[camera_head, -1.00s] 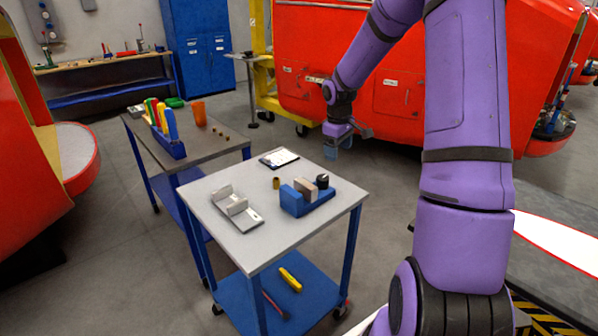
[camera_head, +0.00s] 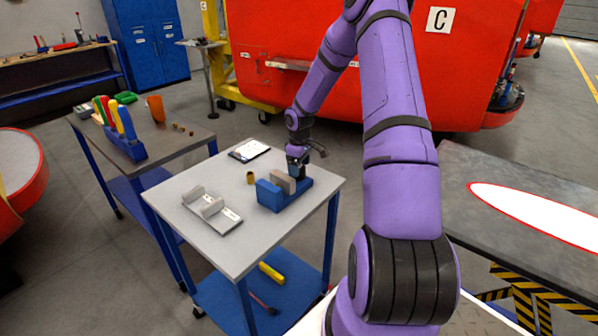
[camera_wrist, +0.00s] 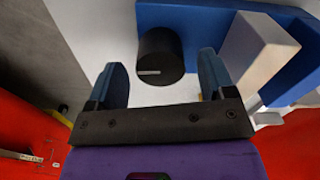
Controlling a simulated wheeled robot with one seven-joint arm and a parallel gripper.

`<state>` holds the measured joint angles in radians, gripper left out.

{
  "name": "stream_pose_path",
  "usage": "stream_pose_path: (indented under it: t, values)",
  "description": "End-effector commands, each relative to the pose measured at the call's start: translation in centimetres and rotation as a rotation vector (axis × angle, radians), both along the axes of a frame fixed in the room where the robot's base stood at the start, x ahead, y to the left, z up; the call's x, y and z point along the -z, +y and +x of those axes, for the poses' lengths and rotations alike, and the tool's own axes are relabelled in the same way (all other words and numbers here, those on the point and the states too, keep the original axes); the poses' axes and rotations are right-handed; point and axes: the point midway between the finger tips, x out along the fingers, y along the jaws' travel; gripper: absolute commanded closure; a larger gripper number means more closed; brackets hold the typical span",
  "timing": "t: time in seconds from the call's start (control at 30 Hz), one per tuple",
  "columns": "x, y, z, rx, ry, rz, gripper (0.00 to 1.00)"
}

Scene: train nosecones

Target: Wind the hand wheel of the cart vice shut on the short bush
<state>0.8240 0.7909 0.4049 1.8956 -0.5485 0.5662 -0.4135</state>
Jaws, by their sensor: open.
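The blue cart vice (camera_head: 272,196) sits on the grey cart top, with a pale sliding jaw block (camera_head: 284,184). The black hand wheel (camera_wrist: 160,55) is at the vice's right end; in the head view my gripper mostly hides it. A brass bush (camera_head: 251,177) stands on the cart top behind the vice, apart from it. My gripper (camera_head: 297,160) points down over the wheel end. In the wrist view its two blue fingers (camera_wrist: 162,72) are apart, with the wheel in the gap just beyond their tips. I cannot tell whether they touch it.
A grey fixture (camera_head: 212,210) lies at the cart's left and a clipboard (camera_head: 249,151) at the back. A bench with a blue tool rack (camera_head: 125,145) and an orange cup (camera_head: 155,109) stands left. A dark table (camera_head: 470,180) is at right.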

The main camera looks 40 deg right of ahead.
Motion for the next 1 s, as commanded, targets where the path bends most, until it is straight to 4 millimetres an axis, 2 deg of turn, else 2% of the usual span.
stream_pose_path:
  t: [0.2, 0.57, 0.77, 0.8, 1.0]
  values:
    - [2.1, 0.0, 0.0, 0.0, 0.0, -0.001, 0.24]
    - [2.4, 0.0, 0.0, 0.0, -0.002, -0.002, 0.24]
    - [2.4, 0.0, 0.0, 0.001, 0.0, -0.001, 0.7]
    - [2.4, 0.0, 0.0, 0.001, -0.001, -0.002, 0.73]
    - [2.4, 0.0, 0.0, 0.049, 0.0, -0.002, 0.73]
